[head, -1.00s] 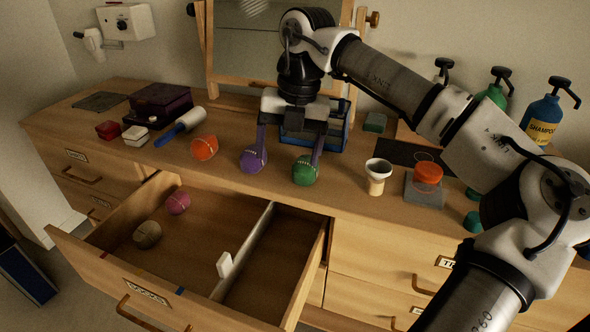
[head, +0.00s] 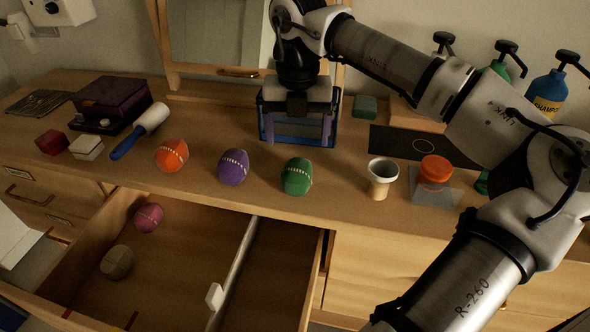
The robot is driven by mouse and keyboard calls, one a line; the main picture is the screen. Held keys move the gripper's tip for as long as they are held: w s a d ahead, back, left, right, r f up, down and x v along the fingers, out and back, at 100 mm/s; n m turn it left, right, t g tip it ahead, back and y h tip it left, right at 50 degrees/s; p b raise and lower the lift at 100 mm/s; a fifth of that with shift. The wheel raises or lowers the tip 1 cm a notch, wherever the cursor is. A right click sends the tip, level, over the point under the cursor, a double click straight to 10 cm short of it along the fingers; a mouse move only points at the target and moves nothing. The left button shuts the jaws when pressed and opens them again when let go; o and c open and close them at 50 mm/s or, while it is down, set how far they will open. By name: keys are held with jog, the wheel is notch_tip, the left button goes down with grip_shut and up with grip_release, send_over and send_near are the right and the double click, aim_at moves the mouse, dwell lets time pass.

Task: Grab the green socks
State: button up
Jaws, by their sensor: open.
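The green socks (head: 297,176) are a rolled ball with a pale stitched line, resting on the dresser top near its front edge, right of the purple ball. My gripper (head: 298,138) is open, its two fingers pointing down behind the green socks in the picture. Nothing is between the fingers, and they appear apart from the socks. A blue-framed box (head: 334,110) shows behind and around the fingers; I cannot tell how close they are to it.
A purple ball (head: 233,167) and an orange ball (head: 171,156) lie left of the green socks. A white-rimmed cup (head: 382,176) stands to the right. Below, an open drawer with a divider (head: 237,262) holds a pink ball (head: 148,217) and a tan ball (head: 117,262).

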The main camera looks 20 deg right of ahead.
aim_at(297, 166)
notch_tip(297, 166, down, 11)
jog(key=shift+r+p, duration=0.15)
jog(key=shift+p, duration=0.85)
jog(key=shift+c, duration=0.4)
jog(key=c, duration=1)
